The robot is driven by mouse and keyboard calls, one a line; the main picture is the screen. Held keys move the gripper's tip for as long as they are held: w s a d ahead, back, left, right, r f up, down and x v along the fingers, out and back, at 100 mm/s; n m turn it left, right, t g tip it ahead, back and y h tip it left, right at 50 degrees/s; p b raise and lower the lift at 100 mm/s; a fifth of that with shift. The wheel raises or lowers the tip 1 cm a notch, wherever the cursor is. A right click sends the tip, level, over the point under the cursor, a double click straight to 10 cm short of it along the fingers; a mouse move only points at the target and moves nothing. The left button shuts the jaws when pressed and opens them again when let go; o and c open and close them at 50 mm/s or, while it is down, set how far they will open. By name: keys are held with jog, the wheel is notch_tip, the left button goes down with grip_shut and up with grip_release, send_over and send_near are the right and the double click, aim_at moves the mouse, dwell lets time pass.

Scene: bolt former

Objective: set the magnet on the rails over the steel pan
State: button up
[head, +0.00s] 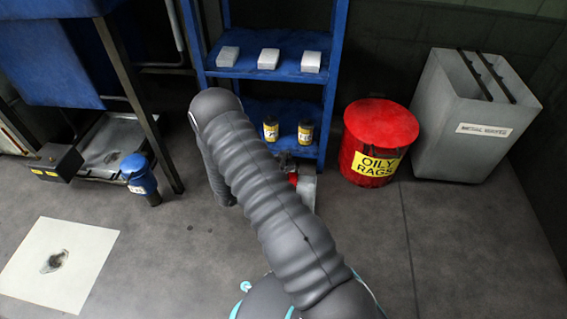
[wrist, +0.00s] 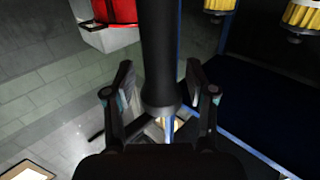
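I cannot tell for certain which thing is the magnet. A red-topped grey block (head: 307,191) stands at the foot of the blue shelf, partly behind my arm. In the wrist view a red body with a dark handle (wrist: 112,12) shows at the top left. Two dark rails (head: 486,75) cross the top of a grey bin marked METAL WASTE. A pale metal pan (head: 112,142) lies under the blue machine. My gripper (wrist: 160,78) has its fingers apart. A dark cylinder (wrist: 160,45) shows between them, with gaps on both sides. My arm hides the gripper in the head view.
A red OILY RAGS can (head: 378,140) stands between the shelf (head: 270,40) and the bin (head: 455,130). A dark box with a yellow label (head: 57,162) and a blue cylinder (head: 139,174) are beside the pan. A stained white sheet (head: 85,255) lies on open floor.

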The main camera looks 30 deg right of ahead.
jog(key=shift+a+f, duration=0.1)
jog(key=s+a, duration=0.2)
jog(key=a, duration=0.9)
jog(key=shift+s+a, duration=0.2)
jog(key=shift+a, duration=0.1)
